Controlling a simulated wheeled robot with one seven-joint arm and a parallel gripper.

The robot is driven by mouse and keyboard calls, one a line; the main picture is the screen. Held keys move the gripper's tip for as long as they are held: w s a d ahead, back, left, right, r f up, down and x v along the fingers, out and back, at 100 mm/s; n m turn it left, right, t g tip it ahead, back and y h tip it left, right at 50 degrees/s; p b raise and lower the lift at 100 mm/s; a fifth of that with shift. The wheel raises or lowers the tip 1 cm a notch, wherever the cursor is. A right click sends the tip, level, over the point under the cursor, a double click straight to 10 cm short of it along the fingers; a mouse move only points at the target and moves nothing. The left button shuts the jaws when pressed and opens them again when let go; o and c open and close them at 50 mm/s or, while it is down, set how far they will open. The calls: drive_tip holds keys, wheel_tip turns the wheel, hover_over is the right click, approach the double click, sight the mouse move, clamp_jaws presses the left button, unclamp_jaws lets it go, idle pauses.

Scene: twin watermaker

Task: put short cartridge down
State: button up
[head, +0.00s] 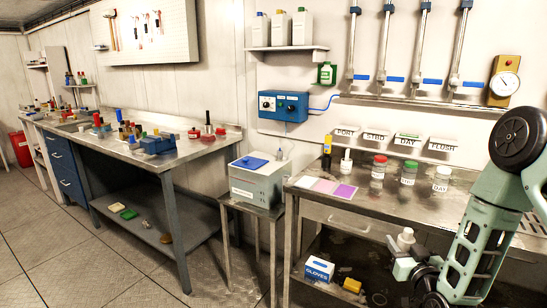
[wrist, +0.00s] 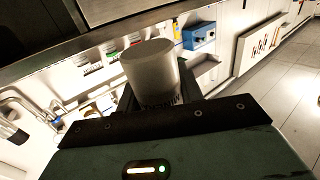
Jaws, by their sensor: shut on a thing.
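The short cartridge (wrist: 150,66) is a white cylinder with dark lettering low on its side. It fills the middle of the wrist view. My gripper (wrist: 157,92) is shut on it, with the fingers partly hidden behind the gripper's front edge. In the head view the cartridge (head: 405,238) stands up from my gripper (head: 406,256) at the lower right. There it appears in front of the steel bench (head: 330,204); I cannot see it touching any surface.
The bench carries coloured mats (head: 325,186) and jars with red (head: 380,160), green (head: 410,164) and white (head: 442,172) lids. Labelled bins (head: 406,140) line the wall. A grey box with a blue lid (head: 256,178) stands on a side stand. A gloves box (head: 319,268) is on the lower shelf.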

drive_tip(key=s+d+f+y, duration=0.1)
drive_tip(key=s+f, duration=0.7)
drive_tip(key=f, duration=0.4)
drive_tip(key=s+a+h, duration=0.1)
drive_tip(key=s+a, duration=0.1)
drive_tip(key=s, duration=0.4)
drive_tip(key=shift+s+f, duration=0.2)
drive_tip(key=shift+f, duration=0.25)
